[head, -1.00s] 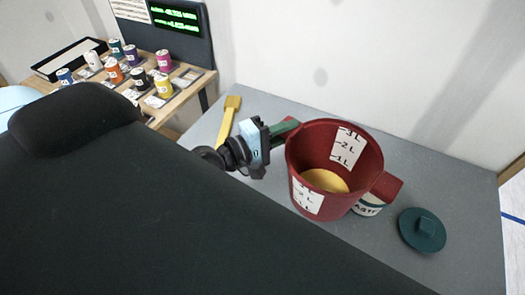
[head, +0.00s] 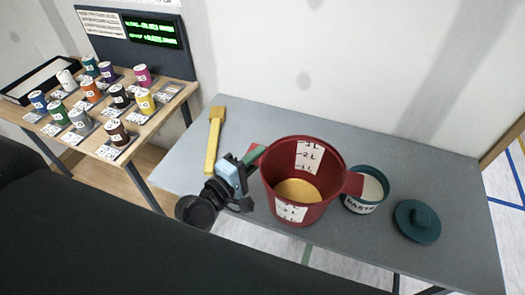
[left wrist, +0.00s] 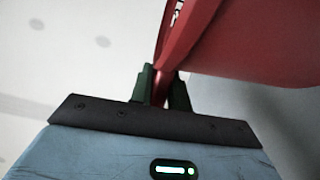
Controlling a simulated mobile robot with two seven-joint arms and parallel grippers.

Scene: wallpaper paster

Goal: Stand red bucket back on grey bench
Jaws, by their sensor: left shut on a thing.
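The red bucket (head: 318,209) is over the middle of the grey bench (head: 430,165), roughly upright. It has white litre scales and a yellow filling inside. Whether its base touches the bench is hard to tell. My left gripper (head: 257,156), with dark green fingers, is shut on the bucket's left handle. In the left wrist view the fingers (left wrist: 161,88) pinch a red strip of the handle, and the bucket wall (left wrist: 265,40) fills the upper right. My right gripper is not in view.
A paste tub (head: 364,203) stands just right of the bucket, close to its right handle. A teal lid (head: 417,221) lies further right. A yellow brush (head: 214,138) lies at the bench's left. A wooden table (head: 165,108) at left holds several coloured cans. The bench's back right is clear.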

